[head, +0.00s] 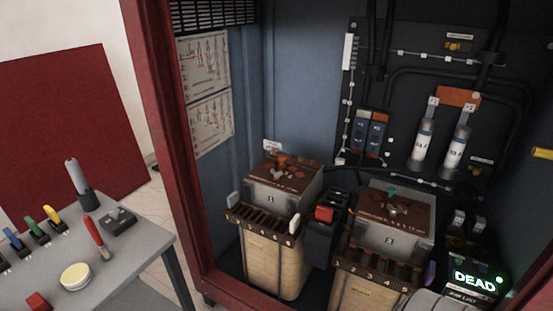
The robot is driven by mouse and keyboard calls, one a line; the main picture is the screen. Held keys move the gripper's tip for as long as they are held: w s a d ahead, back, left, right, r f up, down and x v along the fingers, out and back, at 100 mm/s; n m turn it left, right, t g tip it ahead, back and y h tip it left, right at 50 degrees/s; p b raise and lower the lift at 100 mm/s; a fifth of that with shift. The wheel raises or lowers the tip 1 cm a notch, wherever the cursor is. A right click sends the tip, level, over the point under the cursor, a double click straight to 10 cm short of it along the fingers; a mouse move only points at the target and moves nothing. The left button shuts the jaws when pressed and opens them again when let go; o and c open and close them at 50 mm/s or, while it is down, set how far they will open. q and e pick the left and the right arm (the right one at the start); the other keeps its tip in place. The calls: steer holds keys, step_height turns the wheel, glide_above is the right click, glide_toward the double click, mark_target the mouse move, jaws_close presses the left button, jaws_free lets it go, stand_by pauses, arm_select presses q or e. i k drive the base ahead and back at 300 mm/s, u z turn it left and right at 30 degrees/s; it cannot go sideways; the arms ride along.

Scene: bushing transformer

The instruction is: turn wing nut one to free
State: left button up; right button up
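Two transformer units stand side by side in the red-framed cabinet. The left unit (285,203) has a rust-brown top plate with a small orange-brown fitting (282,160) on it. The right unit (392,238) has a similar plate with a teal piece (392,190) and a pale metal fitting below it. These fittings are too small to tell which is wing nut one. Neither of my grippers shows clearly. A grey rounded part at the bottom right edge is cut off by the frame, and I cannot tell what it is.
A "DEAD" display (474,281) glows at lower right. White cylinders (423,140) stand at the back. The cabinet's red post (168,130) separates it from a grey bench (130,262) with tools.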

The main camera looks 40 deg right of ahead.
mark_target(276, 175)
steer(key=z, duration=0.5)
steer(key=i, duration=0.8)
steer(key=z, duration=0.8)
